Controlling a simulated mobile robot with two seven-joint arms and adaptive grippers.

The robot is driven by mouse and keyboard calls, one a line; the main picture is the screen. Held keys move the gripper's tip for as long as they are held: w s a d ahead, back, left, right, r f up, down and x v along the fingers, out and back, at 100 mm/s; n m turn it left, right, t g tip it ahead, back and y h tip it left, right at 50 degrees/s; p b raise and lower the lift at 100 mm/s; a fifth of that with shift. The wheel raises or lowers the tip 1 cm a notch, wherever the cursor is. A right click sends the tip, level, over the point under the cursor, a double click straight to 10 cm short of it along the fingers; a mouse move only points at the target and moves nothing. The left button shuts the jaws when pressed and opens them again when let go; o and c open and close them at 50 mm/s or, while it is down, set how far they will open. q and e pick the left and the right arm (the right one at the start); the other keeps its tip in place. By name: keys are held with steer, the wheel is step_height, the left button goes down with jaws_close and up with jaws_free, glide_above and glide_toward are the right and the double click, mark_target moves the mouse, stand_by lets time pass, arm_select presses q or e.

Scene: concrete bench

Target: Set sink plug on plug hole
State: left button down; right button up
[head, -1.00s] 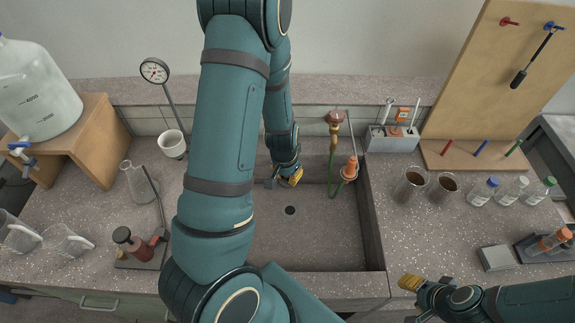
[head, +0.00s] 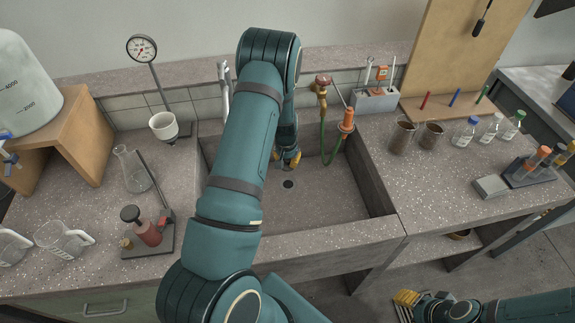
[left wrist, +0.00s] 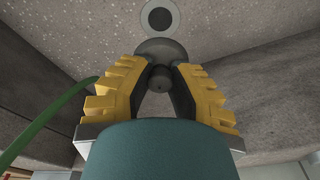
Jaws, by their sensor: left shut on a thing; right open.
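The plug hole (head: 288,184) is a dark round opening in the floor of the grey sink (head: 330,203). My left gripper (head: 291,160) reaches down into the sink, just behind the hole in the head view. In the left wrist view, its yellow fingers are shut on the sink plug (left wrist: 160,48), a dark grey round piece with a small knob. The plug hole (left wrist: 159,17) shows just beyond the plug, with the plug beside it, not over it. The plug's height above the floor is unclear. My right gripper (head: 405,301) is open and empty, in front of the bench.
A tap with a green hose (head: 324,130) stands at the sink's back right; the hose (left wrist: 45,125) passes left of the gripper in the wrist view. Beakers (head: 402,138) and bottles stand right. A flask (head: 135,172) and stand are left. The sink floor around the hole is clear.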

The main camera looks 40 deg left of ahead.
mark_target(289, 184)
arm_select(q)
steer(key=shift+w+f, duration=0.15)
steer(key=shift+f, duration=0.3)
steer(key=shift+f+b, duration=0.8)
steer(key=shift+f, duration=0.35)
steer(key=shift+f+b, duration=0.55)
steer(key=shift+f, duration=0.4)
steer(key=shift+f+b, duration=2.25)
steer(key=shift+f, duration=0.5)
arm_select(e)
step_height(289, 184, down, 8)
steer(key=shift+d+r, duration=0.2)
steer(key=shift+r, duration=0.05)
arm_select(q)
steer(key=shift+f, duration=0.5)
arm_select(e)
steer(key=shift+w+f, duration=0.1)
arm_select(q)
steer(key=c, duration=0.9)
jaws_free()
